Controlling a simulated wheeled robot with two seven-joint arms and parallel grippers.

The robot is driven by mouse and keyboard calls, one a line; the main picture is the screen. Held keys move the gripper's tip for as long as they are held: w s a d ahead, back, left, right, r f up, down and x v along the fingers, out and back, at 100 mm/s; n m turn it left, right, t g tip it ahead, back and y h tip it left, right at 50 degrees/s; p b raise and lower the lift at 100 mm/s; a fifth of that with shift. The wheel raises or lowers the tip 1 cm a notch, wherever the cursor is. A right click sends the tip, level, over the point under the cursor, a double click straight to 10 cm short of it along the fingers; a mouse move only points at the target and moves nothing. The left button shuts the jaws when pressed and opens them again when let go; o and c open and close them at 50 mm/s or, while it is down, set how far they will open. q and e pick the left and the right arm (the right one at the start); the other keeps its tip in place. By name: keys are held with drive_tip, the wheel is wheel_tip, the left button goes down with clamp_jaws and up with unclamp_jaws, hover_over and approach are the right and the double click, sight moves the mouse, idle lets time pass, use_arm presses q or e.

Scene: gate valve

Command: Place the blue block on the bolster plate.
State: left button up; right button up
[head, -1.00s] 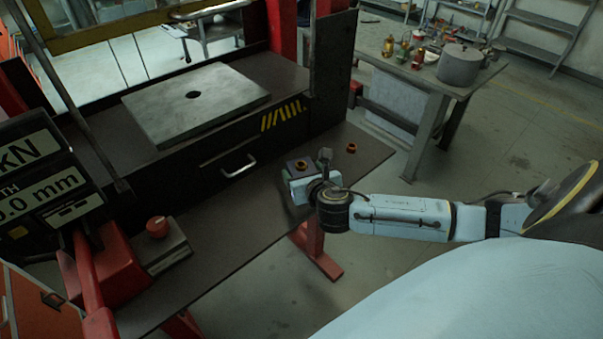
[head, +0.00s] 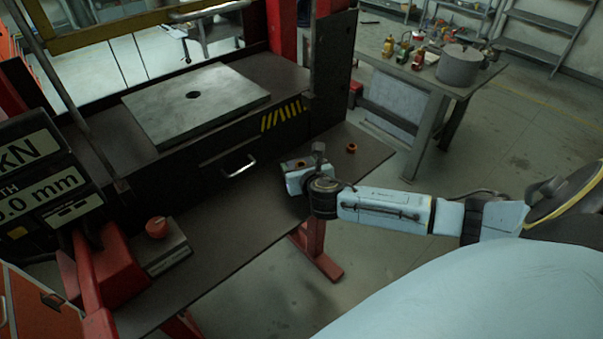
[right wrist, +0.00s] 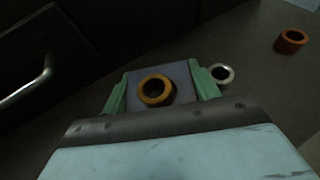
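A grey-blue block (right wrist: 183,75) stands on the dark bench in front of the press. An orange ring (right wrist: 156,90) shows on its top. In the head view the block (head: 297,163) is partly hidden by my right gripper (head: 293,178). In the right wrist view the green fingers of my right gripper (right wrist: 160,88) lie on either side of the block. I cannot tell whether they press on it. The bolster plate (head: 165,112) is a flat grey plate with a central hole, on the press bed, bare. My left gripper is not in view.
A second orange ring (head: 351,147) lies on the bench to the right. A silver ring (right wrist: 222,73) lies beside the right finger. A drawer handle (head: 238,165) sticks out below the plate. A control box with a red knob (head: 157,227) stands at left.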

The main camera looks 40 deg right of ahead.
drive_tip(key=c, duration=0.7)
drive_tip(key=shift+w+r, duration=0.15)
clamp_jaws()
